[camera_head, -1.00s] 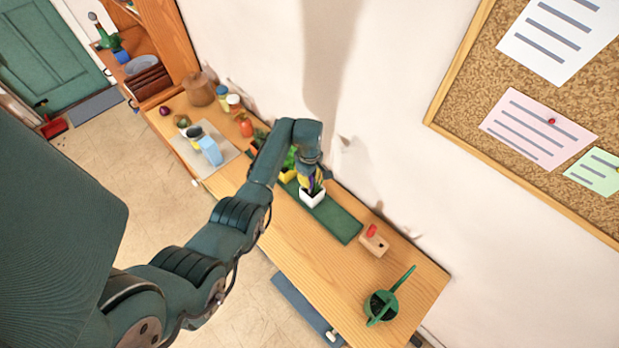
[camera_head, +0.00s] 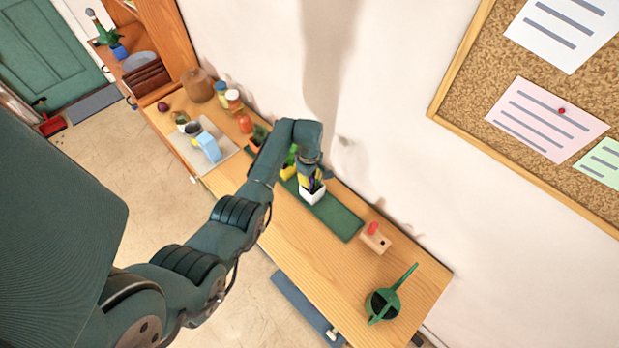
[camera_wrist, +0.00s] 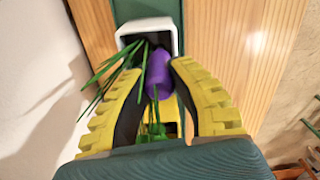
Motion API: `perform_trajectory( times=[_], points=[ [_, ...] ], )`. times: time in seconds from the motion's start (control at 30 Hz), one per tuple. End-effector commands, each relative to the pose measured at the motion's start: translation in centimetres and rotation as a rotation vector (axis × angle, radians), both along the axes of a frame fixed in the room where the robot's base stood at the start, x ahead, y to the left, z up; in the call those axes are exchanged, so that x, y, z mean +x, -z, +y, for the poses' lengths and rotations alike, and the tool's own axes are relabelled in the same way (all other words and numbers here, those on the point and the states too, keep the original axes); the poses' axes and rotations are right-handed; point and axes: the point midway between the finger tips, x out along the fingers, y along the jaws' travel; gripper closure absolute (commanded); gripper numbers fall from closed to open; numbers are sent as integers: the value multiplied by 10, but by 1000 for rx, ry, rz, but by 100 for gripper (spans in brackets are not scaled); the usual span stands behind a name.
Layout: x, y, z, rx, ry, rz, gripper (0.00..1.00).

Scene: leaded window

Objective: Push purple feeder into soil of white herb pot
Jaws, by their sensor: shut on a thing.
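The white herb pot (camera_head: 314,194) stands on the green mat (camera_head: 338,218) on the wooden counter; its rim also shows in the wrist view (camera_wrist: 152,25), with dark soil inside. Green herb leaves (camera_wrist: 110,72) spread over its side toward my gripper. The purple feeder (camera_wrist: 159,74) sits between the fingertips of my gripper (camera_wrist: 155,72), which is shut on it. The feeder's far end overlaps the near side of the pot opening; I cannot tell whether it touches the soil. In the head view my gripper (camera_head: 309,178) is directly over the pot.
A wooden block with a red top (camera_head: 374,238) and a green watering can (camera_head: 383,301) stand to the right on the counter. Jars (camera_head: 234,100), a tray (camera_head: 222,157) and a blue-white carton (camera_head: 208,146) are at the left. The wall is close behind.

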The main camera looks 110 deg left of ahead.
Motion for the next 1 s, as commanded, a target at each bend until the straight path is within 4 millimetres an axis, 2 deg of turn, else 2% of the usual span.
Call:
perform_trajectory(
  times=[0.53,0.57,0.7,1.0],
  points=[
    [0,15,0,0,0,0,98],
    [0,14,0,0,0,0,74],
    [0,13,0,0,0,0,50],
    [0,11,0,1,0,0,50]
  ],
)
